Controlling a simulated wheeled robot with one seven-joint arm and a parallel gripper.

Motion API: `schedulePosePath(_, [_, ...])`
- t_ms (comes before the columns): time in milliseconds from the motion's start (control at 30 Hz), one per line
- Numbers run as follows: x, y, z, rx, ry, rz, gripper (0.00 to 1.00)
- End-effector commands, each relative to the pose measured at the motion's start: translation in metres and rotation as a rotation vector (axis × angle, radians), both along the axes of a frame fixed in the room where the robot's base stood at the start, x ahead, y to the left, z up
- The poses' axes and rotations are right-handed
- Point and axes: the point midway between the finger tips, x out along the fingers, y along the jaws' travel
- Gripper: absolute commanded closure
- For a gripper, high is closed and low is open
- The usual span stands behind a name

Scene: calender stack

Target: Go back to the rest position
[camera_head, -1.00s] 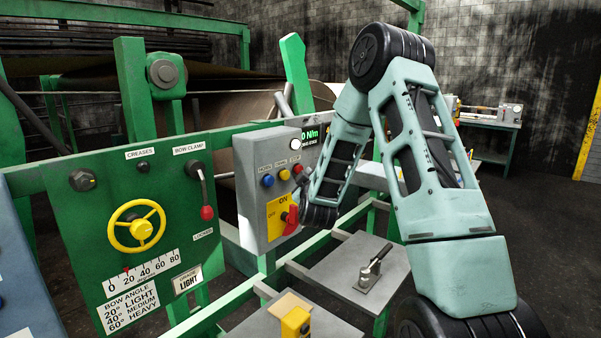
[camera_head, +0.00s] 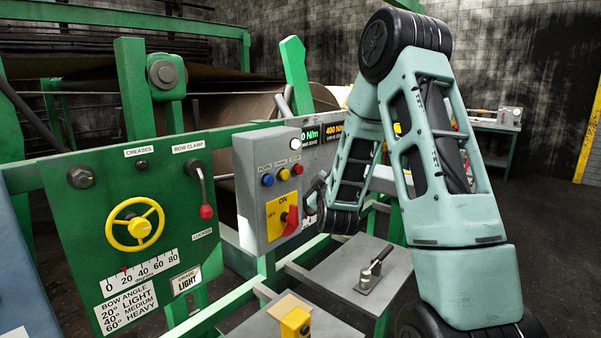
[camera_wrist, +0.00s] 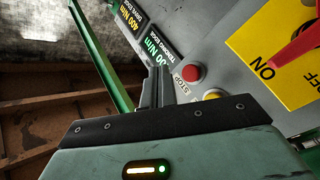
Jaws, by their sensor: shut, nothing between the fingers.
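My gripper (camera_head: 317,188) is beside the right edge of the grey control box (camera_head: 252,176) in the head view, partly hidden by my own arm. In the wrist view its dark fingers (camera_wrist: 156,86) are together with nothing held between them. The red rotary switch (camera_head: 290,220) on its yellow ON/OFF plate (camera_head: 276,213) is to the left of the gripper and apart from it. In the wrist view the red switch handle (camera_wrist: 296,48) shows at the top right, away from the fingers.
A green panel (camera_head: 75,215) with a yellow handwheel (camera_head: 137,225) and a red-knobbed lever (camera_head: 206,211) stands at left. Grey plates, one with a lever (camera_head: 372,270), and a yellow block (camera_head: 295,323) are below. A red stop button (camera_wrist: 193,73) is near the fingers. Open floor lies at right.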

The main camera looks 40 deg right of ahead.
Motion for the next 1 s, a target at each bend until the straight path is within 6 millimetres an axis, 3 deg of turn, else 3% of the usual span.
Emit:
schedulePosePath(533, [0.0, 0.0, 0.0, 0.0, 0.0, 0.0, 1.0])
schedulePosePath(633, [0.004, 0.007, -0.002, 0.027, 0.009, 0.022, 1.0])
schedulePosePath(767, [0.018, 0.04, -0.012, 0.159, 0.06, 0.115, 1.0])
schedulePosePath(900, [0.026, 0.103, -0.034, 0.404, 0.186, 0.24, 1.0])
schedulePosePath(1000, [0.017, 0.15, -0.052, 0.584, 0.306, 0.291, 1.0])
